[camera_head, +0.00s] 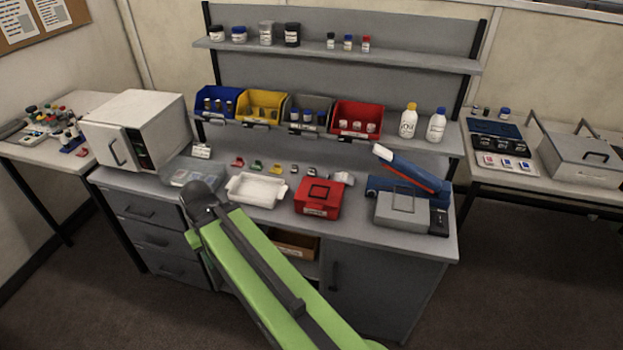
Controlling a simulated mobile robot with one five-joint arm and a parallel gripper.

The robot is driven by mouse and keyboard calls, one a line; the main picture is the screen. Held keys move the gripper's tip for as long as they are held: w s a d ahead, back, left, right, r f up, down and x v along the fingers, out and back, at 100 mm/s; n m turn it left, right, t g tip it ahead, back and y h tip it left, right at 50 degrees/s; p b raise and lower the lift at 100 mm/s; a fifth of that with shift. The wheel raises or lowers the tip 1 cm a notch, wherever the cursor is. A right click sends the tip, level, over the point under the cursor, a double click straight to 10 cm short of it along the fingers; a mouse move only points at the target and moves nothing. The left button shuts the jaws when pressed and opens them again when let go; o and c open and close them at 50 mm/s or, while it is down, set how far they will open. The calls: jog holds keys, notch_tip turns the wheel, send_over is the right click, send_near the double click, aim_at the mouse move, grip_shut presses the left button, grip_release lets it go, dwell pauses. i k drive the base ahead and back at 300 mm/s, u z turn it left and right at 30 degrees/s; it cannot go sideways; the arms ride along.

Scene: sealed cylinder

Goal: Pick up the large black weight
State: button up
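I cannot pick out a large black weight with certainty in the head view. Small dark pieces (310,170) lie on the grey workbench (420,240), among small red, green and yellow ones, too small to identify. My green arm (255,270) rises from the bottom of the picture and ends in a dark joint in front of the bench's left part. I cannot make out my gripper's fingers.
A white tray (237,189), red box (319,198) and blue-grey device (402,208) stand on the bench. A white cabinet machine (137,130) is at its left. Coloured bins (262,105) and two white bottles (408,121) fill the shelf behind. A side table (480,180) stands right.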

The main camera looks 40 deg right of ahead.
aim_at(313, 173)
jog(key=z, duration=0.1)
jog(key=i, duration=1.45)
jog(key=u, duration=0.1)
